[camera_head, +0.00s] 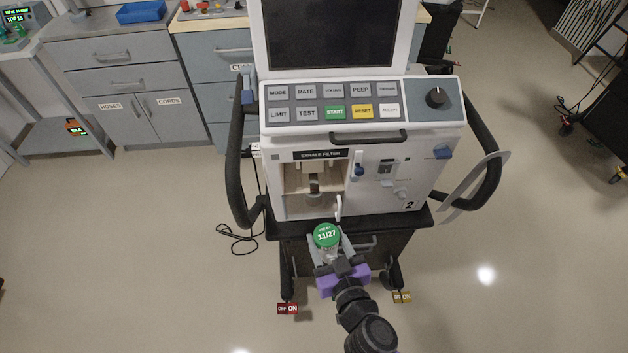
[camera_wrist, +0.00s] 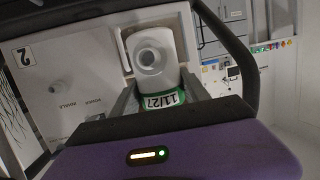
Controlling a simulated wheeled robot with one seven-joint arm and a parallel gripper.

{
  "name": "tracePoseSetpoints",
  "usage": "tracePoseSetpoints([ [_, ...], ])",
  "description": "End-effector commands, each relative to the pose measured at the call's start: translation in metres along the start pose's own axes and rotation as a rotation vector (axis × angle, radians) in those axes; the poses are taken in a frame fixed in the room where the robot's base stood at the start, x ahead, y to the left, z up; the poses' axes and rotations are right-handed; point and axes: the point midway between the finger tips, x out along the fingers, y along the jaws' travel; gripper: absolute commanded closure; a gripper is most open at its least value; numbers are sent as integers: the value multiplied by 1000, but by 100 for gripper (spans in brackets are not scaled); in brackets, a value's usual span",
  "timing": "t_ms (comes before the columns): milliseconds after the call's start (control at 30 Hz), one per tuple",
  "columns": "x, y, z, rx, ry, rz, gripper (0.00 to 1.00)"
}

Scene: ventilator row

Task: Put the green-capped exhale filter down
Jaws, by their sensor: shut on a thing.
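The exhale filter has a green cap (camera_head: 327,235) marked 11/27 and a clear body below it. My gripper (camera_head: 330,255) is shut on the filter and holds it upright in front of the ventilator (camera_head: 435,190), near the front edge of its black base shelf. In the wrist view the filter's pale round port (camera_wrist: 150,58) and its green label edge (camera_wrist: 165,99) show between the fingers. The ventilator's exhale filter bay (camera_head: 300,190) is open, with a grey fitting inside it. What lies directly under the filter is hidden.
Black side handles (camera_head: 238,165) flank the ventilator, and a white lever (camera_head: 338,207) sticks out at the bay's lower right. A cable (camera_head: 238,240) lies on the floor at left. Grey cabinets (camera_head: 130,90) with a blue tray (camera_head: 141,12) stand behind. Open floor lies on both sides.

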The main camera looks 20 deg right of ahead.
Motion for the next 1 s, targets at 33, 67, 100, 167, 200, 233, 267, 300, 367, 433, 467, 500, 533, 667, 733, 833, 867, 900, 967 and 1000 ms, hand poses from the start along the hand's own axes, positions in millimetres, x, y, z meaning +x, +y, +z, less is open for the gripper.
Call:
tracePoseSetpoints([
  [33,0,-4,-3,-1,4,4,87],
  [67,-1,-6,-5,2,3,11,87],
  [100,-2,-8,-9,5,4,21,87],
  [167,-4,-10,-14,10,4,38,87],
  [200,-5,-12,-19,14,5,51,87],
  [233,-7,-13,-22,17,5,63,87],
  [267,-8,-14,-26,21,6,75,87],
  [300,-11,-16,-31,26,5,93,87],
  [367,-15,-17,-40,33,6,120,87],
  [433,-21,-18,-48,41,6,151,87],
  [467,-23,-19,-51,43,5,162,87],
  [500,-26,-18,-55,47,4,176,87],
  [533,-27,-18,-57,48,4,184,87],
  [667,-26,-16,-64,51,2,205,87],
  [733,-17,-14,-69,52,3,209,87],
  [833,4,-9,-76,52,3,209,87],
  [867,11,-8,-78,53,3,209,87],
  [900,20,-5,-80,52,3,209,87],
  [967,35,-2,-84,51,3,209,87],
  [1000,44,0,-86,51,2,209,87],
])
